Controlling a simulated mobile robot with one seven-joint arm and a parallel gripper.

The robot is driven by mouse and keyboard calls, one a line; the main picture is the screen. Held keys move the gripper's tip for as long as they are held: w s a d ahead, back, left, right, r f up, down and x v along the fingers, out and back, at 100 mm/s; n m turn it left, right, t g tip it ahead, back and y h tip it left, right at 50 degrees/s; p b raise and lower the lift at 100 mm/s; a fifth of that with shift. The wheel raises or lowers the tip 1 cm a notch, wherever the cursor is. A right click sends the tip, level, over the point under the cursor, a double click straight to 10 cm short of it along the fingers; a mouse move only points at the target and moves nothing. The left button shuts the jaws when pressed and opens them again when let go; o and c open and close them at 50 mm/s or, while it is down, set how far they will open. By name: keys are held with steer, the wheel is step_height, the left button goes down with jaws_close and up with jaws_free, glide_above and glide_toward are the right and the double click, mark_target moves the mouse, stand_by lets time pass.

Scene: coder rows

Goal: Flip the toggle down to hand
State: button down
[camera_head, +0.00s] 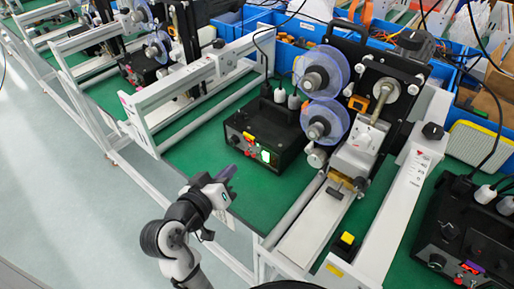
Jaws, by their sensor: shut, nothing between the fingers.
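A black control box (262,138) stands on the green bench top in the middle of the view. Its front panel carries a yellow label, a red part, small knobs and a bright green-lit part (265,155). The toggle is too small to make out on this panel. My gripper (228,172) is shut and empty. It is in front of the box's front panel, a little lower and to the left, and appears apart from it. The fingers look dark and point up and right toward the panel.
A coder machine with blue-clear reels (325,120) stands right of the box. A white rail frame (190,75) runs to its left. A second black control box (470,235) sits at the lower right. Blue bins (285,55) stand behind. Bare green bench (195,150) lies left of the box.

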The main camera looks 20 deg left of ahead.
mark_target(254, 147)
steer(key=shift+d+f, duration=0.1)
steer(key=shift+d, duration=0.05)
steer(key=p+x, duration=0.2)
steer(key=x, duration=0.8)
steer(key=shift+p, duration=0.3)
steer(key=shift+f+b, duration=0.3)
steer(key=shift+b, duration=0.05)
steer(key=shift+s+r, duration=0.15)
steer(key=shift+s, duration=0.05)
